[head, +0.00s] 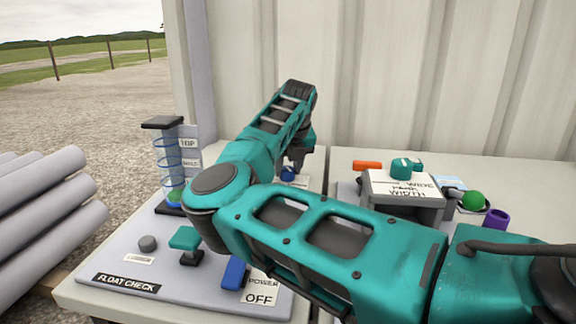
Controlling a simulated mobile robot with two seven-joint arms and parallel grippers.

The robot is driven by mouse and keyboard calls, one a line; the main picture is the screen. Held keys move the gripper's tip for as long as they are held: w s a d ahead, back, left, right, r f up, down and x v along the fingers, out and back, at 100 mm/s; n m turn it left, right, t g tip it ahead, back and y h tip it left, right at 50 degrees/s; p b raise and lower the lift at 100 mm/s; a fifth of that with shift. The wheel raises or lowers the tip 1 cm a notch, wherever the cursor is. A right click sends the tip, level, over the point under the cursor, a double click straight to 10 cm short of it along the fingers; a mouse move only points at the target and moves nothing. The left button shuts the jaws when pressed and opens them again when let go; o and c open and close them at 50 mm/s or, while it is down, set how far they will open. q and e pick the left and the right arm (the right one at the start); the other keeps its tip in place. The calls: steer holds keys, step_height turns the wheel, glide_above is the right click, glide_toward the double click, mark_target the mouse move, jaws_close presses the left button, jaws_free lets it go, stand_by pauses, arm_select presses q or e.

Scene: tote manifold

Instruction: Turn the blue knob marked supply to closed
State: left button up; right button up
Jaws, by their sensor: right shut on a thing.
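A blue knob (288,174) stands near the back of the left bench, mostly covered by my right gripper (291,166). The gripper points down over the knob and is shut on it. My teal right arm comes in from the right edge and crosses the middle of the picture, hiding much of the panel around the knob. No supply or closed marking can be read near the knob. My left gripper is not in view.
The left panel (130,255) bears a clear column (170,165) with blue rings, a grey knob (147,243), a teal handle (185,238) and a blue switch (233,273) by an OFF label. The right bench holds a grey block (405,188), a green ball (473,201) and a purple cup (495,220). A corrugated wall (420,80) stands behind.

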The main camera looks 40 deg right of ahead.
steer(key=shift+m, duration=0.3)
steer(key=shift+m+g+h, duration=0.3)
steer(key=shift+m+h, duration=0.1)
steer(key=shift+m, duration=0.6)
steer(key=m+g+h+p, duration=0.1)
steer(key=m, duration=0.2)
steer(key=shift+w+a+r+m+p, duration=0.1)
steer(key=shift+m+p, duration=0.2)
steer(key=m+g+p, duration=0.1)
steer(key=m, duration=0.1)
steer(key=shift+w+m+h, duration=0.1)
steer(key=shift+m+h, duration=0.2)
steer(key=shift+m, duration=0.1)
steer(key=shift+m+g, duration=0.3)
steer(key=shift+m, duration=0.5)
steer(key=shift+w+m+g+p, duration=0.1)
steer(key=shift+m+g+p, duration=0.4)
steer(key=shift+m, duration=0.7)
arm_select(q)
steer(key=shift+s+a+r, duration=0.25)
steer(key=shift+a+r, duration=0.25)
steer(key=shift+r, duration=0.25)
arm_select(e)
steer(key=shift+m, duration=0.3)
